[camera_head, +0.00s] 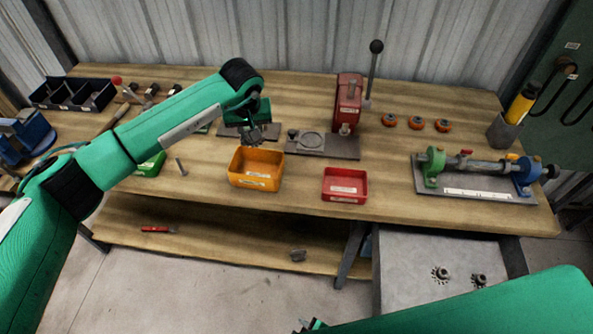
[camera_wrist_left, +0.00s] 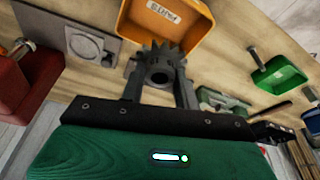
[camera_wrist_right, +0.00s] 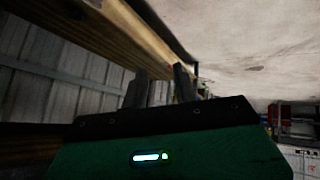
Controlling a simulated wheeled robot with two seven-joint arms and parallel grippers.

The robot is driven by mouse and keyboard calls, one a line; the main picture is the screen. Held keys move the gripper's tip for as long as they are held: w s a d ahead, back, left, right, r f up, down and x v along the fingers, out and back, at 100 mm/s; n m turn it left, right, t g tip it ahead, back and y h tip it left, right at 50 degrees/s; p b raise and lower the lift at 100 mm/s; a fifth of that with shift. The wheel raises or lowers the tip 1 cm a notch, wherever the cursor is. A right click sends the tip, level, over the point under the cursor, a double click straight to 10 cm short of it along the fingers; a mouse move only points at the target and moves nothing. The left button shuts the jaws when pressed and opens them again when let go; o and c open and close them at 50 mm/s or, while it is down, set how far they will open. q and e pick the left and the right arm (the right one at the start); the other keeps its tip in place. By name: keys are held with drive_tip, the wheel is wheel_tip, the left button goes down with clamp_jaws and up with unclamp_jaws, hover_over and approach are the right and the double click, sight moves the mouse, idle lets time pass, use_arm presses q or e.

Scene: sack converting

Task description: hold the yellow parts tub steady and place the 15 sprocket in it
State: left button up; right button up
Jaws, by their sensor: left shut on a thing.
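The yellow parts tub (camera_head: 256,168) sits near the front edge of the workbench, with a white label on its front wall. It also shows at the top of the left wrist view (camera_wrist_left: 165,30). My left gripper (camera_head: 253,132) is shut on a dark toothed sprocket (camera_wrist_left: 158,68), holding it above and just behind the tub. No number is readable on the sprocket. No gripper touches the tub. My right gripper (camera_wrist_right: 162,88) is empty, its fingers apart, low in front of the bench. Only a small part shows at the bottom edge of the head view.
Two more sprockets (camera_head: 440,274) lie on a grey surface at lower right. A red tub (camera_head: 345,186) stands right of the yellow one, a green tub (camera_head: 150,165) left. A red lever press (camera_head: 347,105) stands behind. The bench edge and lower shelf lie near my right gripper.

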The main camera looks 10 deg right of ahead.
drive_tip(key=w+a+r+n+t+y, duration=0.2)
drive_tip(key=w+a+r+n+y, duration=0.3)
drive_tip(key=r, duration=0.7)
drive_tip(key=w+a+r+n+t, duration=0.1)
drive_tip(key=a+r+n+t, duration=0.1)
drive_tip(key=a+r, duration=0.65)
drive_tip(key=w+a+r+n+t+y, duration=0.3)
drive_tip(key=r+n, duration=0.1)
drive_tip(key=r, duration=1.1)
drive_tip(key=w+d+r+n+g, duration=0.3)
drive_tip(key=w+d+n+g, duration=0.2)
drive_tip(key=w+d+n, duration=0.75)
drive_tip(key=w+d+r+n+g, duration=0.2)
drive_tip(key=w+d+n+g, duration=0.2)
drive_tip(key=w+d+n, duration=0.8)
drive_tip(key=a+f+n, duration=0.1)
drive_tip(key=a, duration=0.3)
drive_tip(key=w+a+f+n, duration=0.1)
drive_tip(key=a+f, duration=0.1)
drive_tip(key=a, duration=0.3)
drive_tip(key=a+f+n, duration=0.1)
drive_tip(key=a, duration=0.4)
drive_tip(key=shift+w+f, duration=0.15)
drive_tip(key=shift+w, duration=0.05)
